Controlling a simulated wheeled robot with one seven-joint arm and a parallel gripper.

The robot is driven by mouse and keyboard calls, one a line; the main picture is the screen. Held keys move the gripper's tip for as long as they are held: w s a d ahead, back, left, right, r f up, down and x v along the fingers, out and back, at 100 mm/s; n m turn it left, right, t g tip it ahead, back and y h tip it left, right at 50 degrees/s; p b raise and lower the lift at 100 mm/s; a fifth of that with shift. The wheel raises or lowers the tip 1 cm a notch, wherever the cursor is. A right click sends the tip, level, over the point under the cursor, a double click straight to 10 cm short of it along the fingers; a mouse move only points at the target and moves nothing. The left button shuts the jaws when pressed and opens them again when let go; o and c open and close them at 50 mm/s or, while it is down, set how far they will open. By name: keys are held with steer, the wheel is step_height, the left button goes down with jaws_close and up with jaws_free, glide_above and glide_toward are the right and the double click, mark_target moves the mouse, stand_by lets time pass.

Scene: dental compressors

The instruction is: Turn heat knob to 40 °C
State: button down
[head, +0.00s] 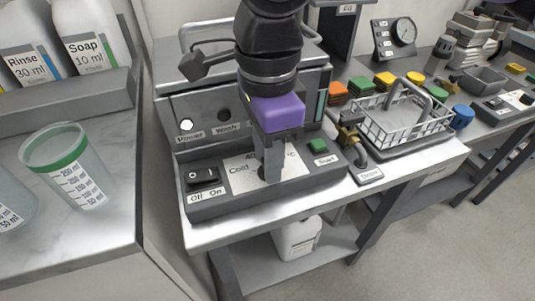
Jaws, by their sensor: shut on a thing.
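A grey machine with a sloped front control panel (225,207) stands on the bench in the middle of the head view. My gripper (270,172), below a purple wrist block, points down at the panel's centre. Its fingers are shut on the heat knob, which they mostly hide. A white label around the knob shows "Cold" on the left and "°C" on the right. A "40" at the label's top is partly covered by my gripper. The knob's pointer cannot be seen.
A black Off/On rocker switch (202,176) is left of my gripper, and a green Start button (318,145) is right. A Drain valve (352,138) stands right of the machine. A wire basket (405,125) sits farther right. A green-rimmed cup (68,165) is on the left counter.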

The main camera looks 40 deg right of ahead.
steer(key=c, duration=1)
jaws_free()
step_height(320, 180, up, 8)
steer(key=shift+f+p, duration=0.1)
steer(key=shift+p, duration=0.85)
